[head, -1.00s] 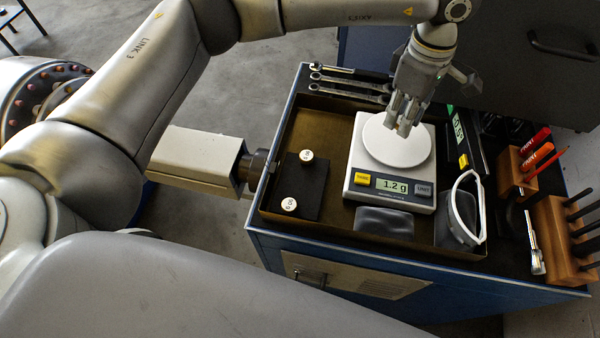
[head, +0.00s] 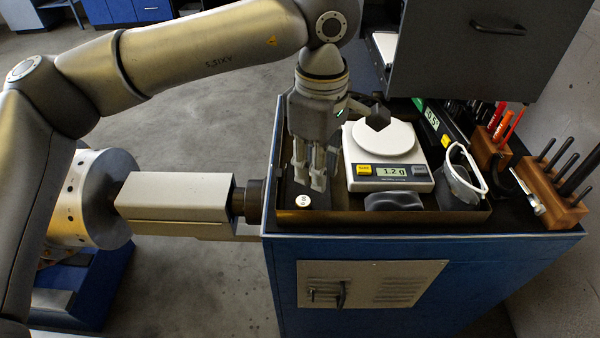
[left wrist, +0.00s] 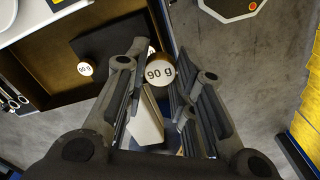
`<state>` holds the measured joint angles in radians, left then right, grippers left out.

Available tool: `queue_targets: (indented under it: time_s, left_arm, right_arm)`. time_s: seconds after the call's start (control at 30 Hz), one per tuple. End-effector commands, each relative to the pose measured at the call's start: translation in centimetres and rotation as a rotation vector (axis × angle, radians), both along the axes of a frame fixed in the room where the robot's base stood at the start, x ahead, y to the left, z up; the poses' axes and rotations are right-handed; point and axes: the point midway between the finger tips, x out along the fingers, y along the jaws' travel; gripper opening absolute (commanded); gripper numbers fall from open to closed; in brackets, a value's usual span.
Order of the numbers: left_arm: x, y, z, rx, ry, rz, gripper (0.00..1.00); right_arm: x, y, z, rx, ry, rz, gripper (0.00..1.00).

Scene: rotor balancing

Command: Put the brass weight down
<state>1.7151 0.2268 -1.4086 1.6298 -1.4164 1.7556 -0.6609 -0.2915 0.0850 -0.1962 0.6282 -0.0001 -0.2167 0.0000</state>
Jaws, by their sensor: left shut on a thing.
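My left gripper (head: 309,186) is above the left part of the brown tray (head: 430,219), over the dark mat (left wrist: 108,42). In the left wrist view it is shut on a brass weight (left wrist: 160,71) with a white top marked 90 g. The held weight is hidden behind the fingers in the head view. A second weight (left wrist: 86,68), also marked 90 g, stands apart on the mat. A white-topped weight (head: 303,201) shows below the fingers in the head view. Part of another pale top shows behind the held weight. My right gripper is not in view.
The scale (head: 390,174) stands right of the gripper, its pan empty and its display reading 1.2 g. A dark pouch (head: 393,201) lies in front of it. Safety glasses (head: 465,172) and a wooden tool rack (head: 553,193) are farther right.

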Motion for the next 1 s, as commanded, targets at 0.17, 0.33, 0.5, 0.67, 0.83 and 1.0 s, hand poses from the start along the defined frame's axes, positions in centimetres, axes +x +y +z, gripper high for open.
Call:
queue_targets:
  time_s: [0.17, 0.33, 0.5, 0.67, 0.83, 1.0]
  left_arm:
    - [4.2, 1.0, -1.8, 0.002, 0.005, 0.004, 0.01]
    - [6.5, 1.4, -4.9, 0.001, 0.003, 0.002, 0.01]
    - [7.7, 1.6, -6.4, -0.001, 0.000, -0.001, 0.01]
    - [8.3, 1.8, -7.3, 0.001, 0.002, 0.000, 0.01]
    - [8.5, 1.8, -9.3, 0.001, 0.003, -0.002, 0.01]
    - [8.5, 1.8, -10.6, 0.000, 0.000, -0.002, 0.01]
  right_arm:
    - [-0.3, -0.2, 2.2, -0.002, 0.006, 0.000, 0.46]
    - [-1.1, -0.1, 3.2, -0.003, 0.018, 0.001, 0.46]
    - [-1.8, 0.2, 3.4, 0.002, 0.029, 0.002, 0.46]
    - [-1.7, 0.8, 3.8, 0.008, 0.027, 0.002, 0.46]
    - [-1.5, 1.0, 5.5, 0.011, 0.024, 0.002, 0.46]
    - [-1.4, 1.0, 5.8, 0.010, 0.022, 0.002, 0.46]
